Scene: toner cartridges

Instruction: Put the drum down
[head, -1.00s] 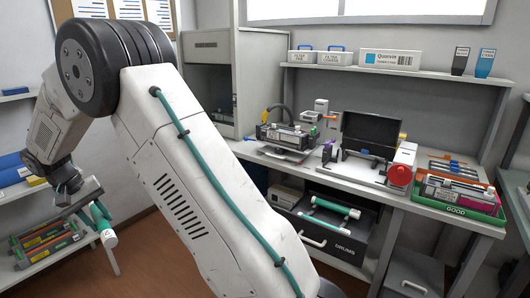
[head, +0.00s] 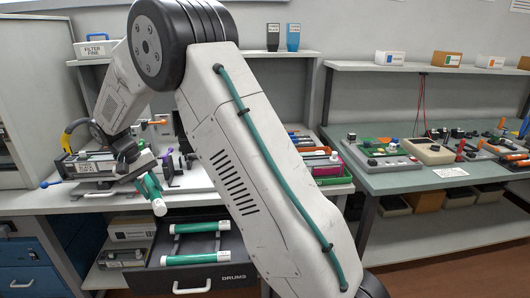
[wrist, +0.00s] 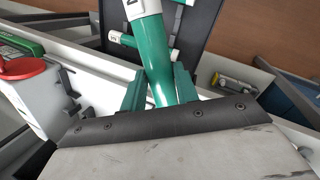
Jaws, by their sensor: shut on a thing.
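My gripper (head: 138,172) is shut on a green drum with white ends (head: 154,192). The held drum is tilted, its white end pointing down, in front of the bench edge and above the open drawer. In the wrist view the held drum (wrist: 158,65) runs between my green fingers (wrist: 160,88), its white end at the top. The open dark drawer marked DRUMS (head: 232,278) is below the bench, with two green drums lying in it, a rear one (head: 200,228) and a front one (head: 194,259). Part of a drum also shows in the wrist view (wrist: 133,42).
The grey bench (head: 60,201) above the drawer carries cartridge stations and a green tray (head: 333,180), partly behind my arm. A second bench (head: 400,182) with several small devices stands at the right. Blue drawers (head: 25,255) are at the lower left.

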